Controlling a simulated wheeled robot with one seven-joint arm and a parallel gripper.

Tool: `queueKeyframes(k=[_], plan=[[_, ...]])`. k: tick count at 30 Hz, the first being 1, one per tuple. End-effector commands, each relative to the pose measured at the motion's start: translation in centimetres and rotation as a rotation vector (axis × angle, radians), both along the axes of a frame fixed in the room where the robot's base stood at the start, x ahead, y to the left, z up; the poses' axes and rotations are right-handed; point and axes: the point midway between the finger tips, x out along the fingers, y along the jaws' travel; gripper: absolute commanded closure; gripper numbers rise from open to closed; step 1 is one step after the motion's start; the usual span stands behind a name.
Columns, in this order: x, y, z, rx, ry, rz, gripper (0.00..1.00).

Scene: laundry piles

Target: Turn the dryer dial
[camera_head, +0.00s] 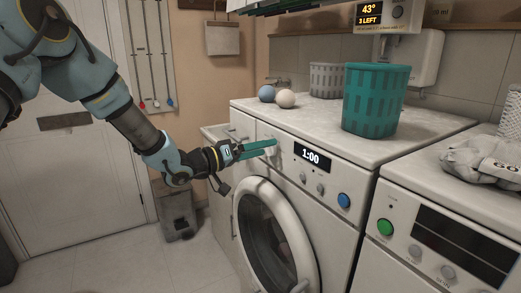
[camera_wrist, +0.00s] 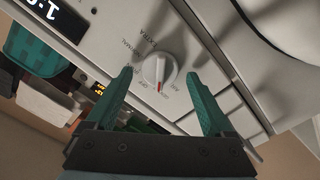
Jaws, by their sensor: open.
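The dryer dial (camera_wrist: 160,72) is a round white knob with a raised grip bar and a red mark at one end, seen in the wrist view with printed settings around it. My gripper (camera_wrist: 165,88) is open, with one teal finger on each side of the dial; I cannot tell whether either finger touches it. In the head view my gripper (camera_head: 272,146) reaches the left part of the front panel of the dryer (camera_head: 330,178), and its fingers largely hide the dial. The dryer's display (camera_head: 312,156) reads 1:00.
On the dryer top are a teal basket (camera_head: 375,100), a grey basket (camera_head: 326,80), a blue ball (camera_head: 267,93) and a cream ball (camera_head: 285,98). A round door (camera_head: 268,235) lies below the panel. A second machine (camera_head: 440,235) with cloth (camera_head: 485,160) on top stands at right.

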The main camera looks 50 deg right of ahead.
Motion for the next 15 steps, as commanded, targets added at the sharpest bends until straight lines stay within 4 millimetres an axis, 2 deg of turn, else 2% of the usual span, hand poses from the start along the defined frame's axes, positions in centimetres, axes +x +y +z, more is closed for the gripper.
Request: queueKeyframes(k=[4,7,15], plan=[[0.2,0.3,0.0,0.0,-0.001,0.001,0.13],[0.6,1.3,-0.2,0.0,0.0,0.002,0.13],[2.6,6.2,-0.3,0.0,-0.001,0.004,0.13]])
